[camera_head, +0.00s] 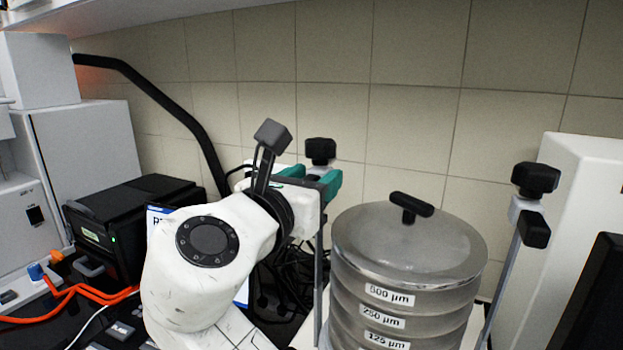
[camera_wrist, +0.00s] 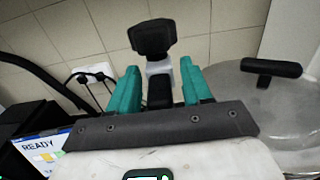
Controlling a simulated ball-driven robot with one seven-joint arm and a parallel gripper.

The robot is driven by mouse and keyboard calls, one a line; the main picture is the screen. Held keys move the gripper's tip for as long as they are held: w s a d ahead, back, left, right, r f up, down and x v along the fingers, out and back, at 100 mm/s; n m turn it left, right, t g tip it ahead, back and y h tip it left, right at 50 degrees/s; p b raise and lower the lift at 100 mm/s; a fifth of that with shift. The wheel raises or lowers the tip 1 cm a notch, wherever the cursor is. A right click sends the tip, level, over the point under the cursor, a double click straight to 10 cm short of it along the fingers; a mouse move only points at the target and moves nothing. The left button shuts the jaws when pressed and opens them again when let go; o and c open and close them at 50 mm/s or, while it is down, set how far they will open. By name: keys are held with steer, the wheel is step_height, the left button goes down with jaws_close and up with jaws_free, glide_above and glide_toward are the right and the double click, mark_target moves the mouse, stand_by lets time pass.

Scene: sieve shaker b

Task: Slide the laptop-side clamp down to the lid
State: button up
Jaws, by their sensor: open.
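The sieve stack has a grey translucent lid (camera_head: 408,245) with a black handle; the lid also shows at the right of the wrist view (camera_wrist: 290,110). A clamp with a black knob (camera_head: 320,150) sits high on the left rod (camera_head: 319,270), above lid level. A second clamp (camera_head: 535,185) sits high on the right rod (camera_head: 497,285). My gripper (camera_wrist: 160,68) is open. Its teal fingers stand on either side of the left clamp's grey block and black pad (camera_wrist: 160,92), with gaps visible. I cannot tell for certain which clamp is laptop-side.
A black box (camera_head: 135,220) and a screen or sign reading READY (camera_wrist: 40,150) stand at the left, with orange cables. A dark panel (camera_head: 600,300) and a white housing (camera_head: 580,200) are at the right. A tiled wall is behind.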

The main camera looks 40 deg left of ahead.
jaws_close()
stand_by(0.3)
step_height(320, 180, down, 4)
steer(key=shift+r+b, duration=0.1)
steer(key=shift+b, duration=0.25)
jaws_free()
steer(key=shift+r, duration=0.1)
steer(key=shift+s, duration=0.1)
steer(key=b+v, duration=0.1)
steer(key=v, duration=0.9)
steer(key=shift+s+b, duration=0.3)
steer(key=shift+b, duration=0.05)
